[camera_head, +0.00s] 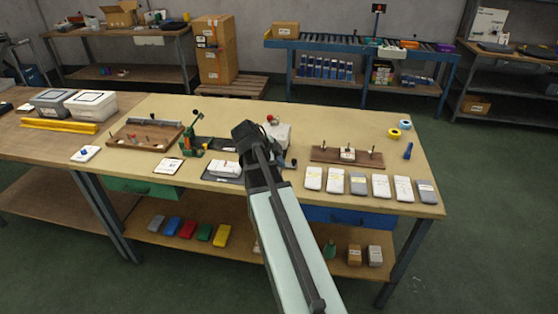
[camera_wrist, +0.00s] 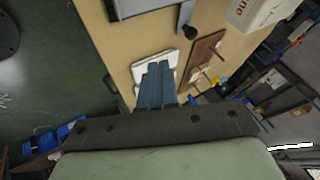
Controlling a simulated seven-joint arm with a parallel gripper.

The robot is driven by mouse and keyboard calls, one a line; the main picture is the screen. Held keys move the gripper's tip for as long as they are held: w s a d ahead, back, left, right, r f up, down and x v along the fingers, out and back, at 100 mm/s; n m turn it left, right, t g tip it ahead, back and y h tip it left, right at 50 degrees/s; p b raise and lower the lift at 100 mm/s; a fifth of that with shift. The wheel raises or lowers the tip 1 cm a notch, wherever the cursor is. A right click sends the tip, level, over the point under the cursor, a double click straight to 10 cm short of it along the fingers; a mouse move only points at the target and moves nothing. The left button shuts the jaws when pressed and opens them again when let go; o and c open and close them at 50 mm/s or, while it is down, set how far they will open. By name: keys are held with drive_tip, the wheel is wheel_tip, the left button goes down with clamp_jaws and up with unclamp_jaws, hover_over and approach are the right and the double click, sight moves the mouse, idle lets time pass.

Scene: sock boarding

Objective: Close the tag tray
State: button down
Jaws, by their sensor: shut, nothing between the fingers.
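No tray is labelled as the tag tray, so I cannot tell which it is. Below the tabletop are a green drawer (camera_head: 145,188) on the left and a blue drawer (camera_head: 350,216) on the right. How far each stands open is unclear. My gripper (camera_wrist: 158,66) shows in the wrist view, shut and empty, its blue fingers in front of a white pad (camera_wrist: 155,57) on the table. In the head view my arm covers the middle of the bench front, and the fingertips cannot be made out.
Several white and grey pads (camera_head: 359,184) lie in a row at the right front. A pegged wooden board (camera_head: 325,154) lies behind them and also shows in the wrist view (camera_wrist: 207,48). A green press (camera_head: 194,140) stands left of my arm. The tabletop's back middle is clear.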

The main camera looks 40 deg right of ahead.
sight(291, 164)
drive_tip(key=x, duration=0.7)
drive_tip(key=shift+w+d+f, duration=0.25)
drive_tip(key=shift+w+d, duration=0.75)
drive_tip(key=shift+d, duration=0.1)
drive_tip(key=shift+w+d, duration=0.45)
drive_tip(key=w+d, duration=0.3)
drive_tip(key=shift+s+a, duration=0.1)
drive_tip(key=shift+s, duration=0.05)
drive_tip(key=shift+s+a, duration=0.1)
